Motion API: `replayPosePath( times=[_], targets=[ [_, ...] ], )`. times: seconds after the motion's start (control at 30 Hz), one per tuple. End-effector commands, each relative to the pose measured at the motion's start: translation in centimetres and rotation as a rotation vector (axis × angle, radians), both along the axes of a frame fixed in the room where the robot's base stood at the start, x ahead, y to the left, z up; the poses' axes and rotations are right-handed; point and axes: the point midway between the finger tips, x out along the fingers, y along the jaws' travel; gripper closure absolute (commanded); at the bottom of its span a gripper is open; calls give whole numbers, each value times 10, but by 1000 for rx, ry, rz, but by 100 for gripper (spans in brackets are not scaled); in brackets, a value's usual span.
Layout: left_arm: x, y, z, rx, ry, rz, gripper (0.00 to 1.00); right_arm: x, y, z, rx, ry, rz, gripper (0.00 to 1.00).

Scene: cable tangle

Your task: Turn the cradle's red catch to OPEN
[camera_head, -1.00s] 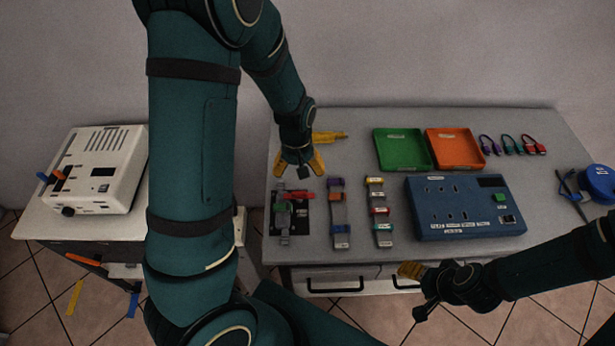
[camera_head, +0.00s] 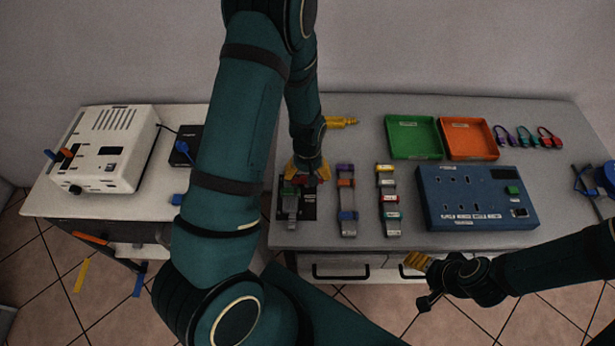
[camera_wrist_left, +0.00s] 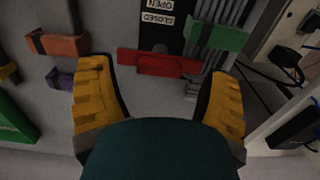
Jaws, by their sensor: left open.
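The cradle is a dark plate (camera_head: 309,212) at the table's left front, with a grey cable (camera_head: 290,215) and a green clip on it. Its red catch (camera_wrist_left: 160,63) is a bar lying crosswise in the left wrist view, beside the OPEN and CLOSED labels (camera_wrist_left: 157,18). My left gripper (camera_head: 308,172) is open at the cradle's far end. In the wrist view its yellow fingers (camera_wrist_left: 160,85) stand apart on either side of the catch's near edge; contact is unclear. In the head view the gripper partly hides the catch. My right gripper (camera_head: 417,262) hangs off the table's front edge, its opening unclear.
Right of the cradle lie two cable strips with coloured clips (camera_head: 346,205) (camera_head: 388,205). A blue socket panel (camera_head: 475,215), a green tray (camera_head: 413,155) and an orange tray (camera_head: 468,138) stand further right. A white device (camera_head: 105,150) is on the left table.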

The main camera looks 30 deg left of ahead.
Motion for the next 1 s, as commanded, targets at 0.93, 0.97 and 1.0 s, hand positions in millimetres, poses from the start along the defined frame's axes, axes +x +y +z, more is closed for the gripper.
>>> replayPosePath(
  times=[0.93,0.97,1.0],
  targets=[
    [0,0,-12,-1,1,-15,91,0,0,-2,0,0,0,29],
    [0,0,-12,-1,1,-22,91,0,0,-2,0,0,0,29],
    [0,0,-13,-1,1,-32,91,0,0,-3,0,0,1,29]
  ],
)
